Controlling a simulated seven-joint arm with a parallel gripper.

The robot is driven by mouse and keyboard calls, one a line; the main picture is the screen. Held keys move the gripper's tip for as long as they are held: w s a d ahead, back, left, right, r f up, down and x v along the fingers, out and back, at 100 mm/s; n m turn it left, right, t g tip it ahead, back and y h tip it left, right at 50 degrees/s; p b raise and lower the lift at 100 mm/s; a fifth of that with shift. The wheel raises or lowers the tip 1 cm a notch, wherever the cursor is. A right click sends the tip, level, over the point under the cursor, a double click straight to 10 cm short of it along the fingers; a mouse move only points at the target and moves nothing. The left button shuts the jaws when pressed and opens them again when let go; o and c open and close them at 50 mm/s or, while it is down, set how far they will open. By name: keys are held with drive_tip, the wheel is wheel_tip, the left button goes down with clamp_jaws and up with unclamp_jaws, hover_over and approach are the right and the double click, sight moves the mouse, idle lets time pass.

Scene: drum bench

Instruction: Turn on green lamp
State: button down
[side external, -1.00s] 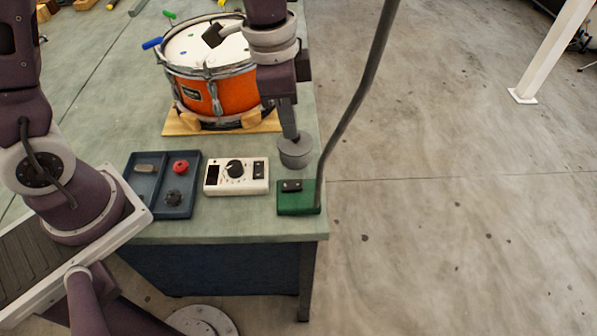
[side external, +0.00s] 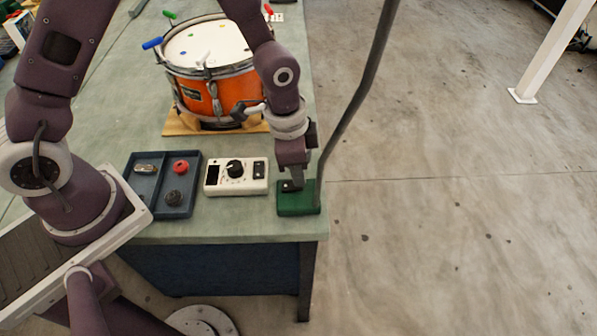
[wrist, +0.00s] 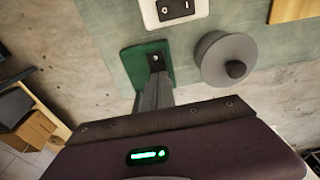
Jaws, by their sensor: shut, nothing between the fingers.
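The green lamp's base (side external: 299,204) sits at the front right corner of the bench, with its grey pole (side external: 352,105) rising out of the top of the side view. A small dark switch (side external: 288,187) is on top of the base. My gripper (side external: 294,184) is shut and empty, pointing down with its fingertips at the switch. In the wrist view the green base (wrist: 136,62) shows with the switch (wrist: 155,60) just beyond my fingertips (wrist: 154,78). I cannot tell whether the fingertips touch the switch. The lamp's head is out of view.
A white control box (side external: 236,188) with a knob stands left of the base. A blue tray (side external: 147,205) with small parts is further left. An orange drum (side external: 222,95) stands behind on a wooden board. A grey round object (wrist: 226,58) shows beside the base in the wrist view.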

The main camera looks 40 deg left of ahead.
drive_tip(key=shift+f, duration=0.35)
idle(0.4)
drive_tip(key=shift+s+a+r, duration=0.25)
drive_tip(key=shift+s+a, duration=0.2)
drive_tip(key=shift+a, duration=0.05)
wheel_tip(320, 180, up, 14)
drive_tip(key=w+d, duration=0.1)
drive_tip(key=shift+d, duration=0.15)
idle(0.4)
drive_tip(key=s+a+r+n+t, duration=0.2)
drive_tip(key=s+a+r+n, duration=0.2)
drive_tip(key=s+a+r, duration=0.4)
drive_tip(key=s+a+r+n+t, duration=0.1)
drive_tip(key=s+n, duration=0.1)
drive_tip(key=s, duration=0.3)
drive_tip(key=s+a+r+n+t+y, duration=0.1)
drive_tip(key=s+a+r+n, duration=0.1)
drive_tip(key=s, duration=0.3)
drive_tip(key=shift+a+n+t, duration=0.3)
drive_tip(key=shift+n, duration=0.2)
